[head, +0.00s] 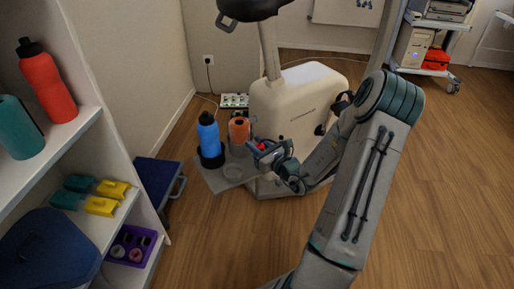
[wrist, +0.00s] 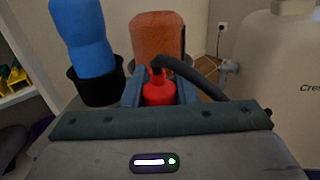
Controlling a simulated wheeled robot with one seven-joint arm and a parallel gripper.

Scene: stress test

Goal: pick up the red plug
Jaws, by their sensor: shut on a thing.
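The red plug (wrist: 158,93) is between the two fingers of my gripper (wrist: 160,86) in the wrist view, and the gripper is shut on it. A black cable curves from the plug's top to the right. In the head view my gripper (head: 259,148) is beside the orange bottle, with a small bit of the red plug (head: 261,146) showing. The plug's lower part is hidden behind the gripper body in the wrist view. I cannot tell whether the plug touches anything beneath it.
A blue bottle (head: 208,137) in a black holder and an orange bottle (head: 239,130) stand close by on a grey tray (head: 222,183). A white shelf (head: 78,140) is at left. The wooden floor at right is open.

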